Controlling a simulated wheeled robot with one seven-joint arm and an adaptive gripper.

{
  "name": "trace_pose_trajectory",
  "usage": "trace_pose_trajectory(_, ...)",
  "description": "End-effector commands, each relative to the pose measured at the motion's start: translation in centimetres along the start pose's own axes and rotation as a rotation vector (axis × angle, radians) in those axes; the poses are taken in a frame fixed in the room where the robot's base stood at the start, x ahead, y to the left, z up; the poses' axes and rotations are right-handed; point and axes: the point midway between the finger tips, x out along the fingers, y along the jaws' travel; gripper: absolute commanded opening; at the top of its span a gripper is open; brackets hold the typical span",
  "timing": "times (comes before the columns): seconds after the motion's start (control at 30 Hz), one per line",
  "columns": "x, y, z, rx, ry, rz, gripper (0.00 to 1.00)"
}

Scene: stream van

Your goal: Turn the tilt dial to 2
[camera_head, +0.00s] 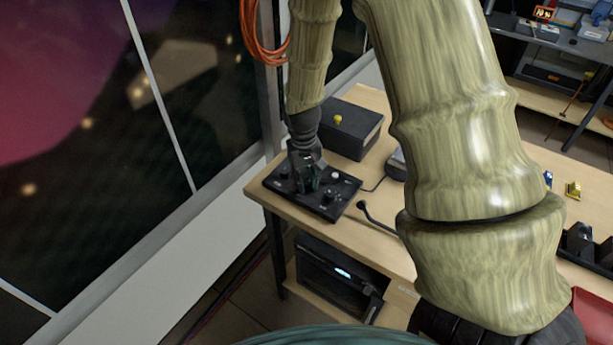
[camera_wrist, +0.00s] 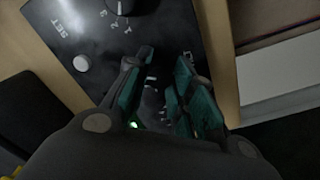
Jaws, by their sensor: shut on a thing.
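A black control panel (camera_head: 325,211) lies on the wooden desk; it also fills the upper part of the wrist view (camera_wrist: 165,22). My gripper (camera_head: 308,180) points down onto it. In the wrist view its teal-padded fingers (camera_wrist: 167,92) are shut on a dial, which they almost wholly hide, and pale marks show between them. I cannot read that dial's label or setting. Another black dial (camera_wrist: 130,5) with numbers around it sits at the top edge, outside my fingers. A white button (camera_wrist: 82,62) stands beside the word SET.
A dark box (camera_head: 348,128) with a yellow knob stands behind the panel. A small black microphone (camera_head: 363,206) is on the desk to the right. The window wall (camera_head: 160,90) is close on the left. A rack device (camera_head: 338,275) sits under the desktop.

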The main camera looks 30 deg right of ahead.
Motion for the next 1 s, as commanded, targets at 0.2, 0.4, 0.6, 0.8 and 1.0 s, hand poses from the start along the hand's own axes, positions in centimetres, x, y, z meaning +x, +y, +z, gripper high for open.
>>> trace_pose_trajectory(0.2,-0.2,0.04,0.08,-0.206,0.009,0.0,0.0)
trace_pose_trajectory(0.4,-0.2,0.04,0.07,-0.395,0.02,-0.001,0.0)
trace_pose_trajectory(0.6,-0.18,0.08,0.11,-0.585,0.029,0.0,0.0)
trace_pose_trajectory(0.8,-0.18,0.13,0.1,-0.761,0.038,0.0,0.0)
trace_pose_trajectory(1.0,-0.15,0.15,0.09,-0.906,0.046,0.0,0.0)
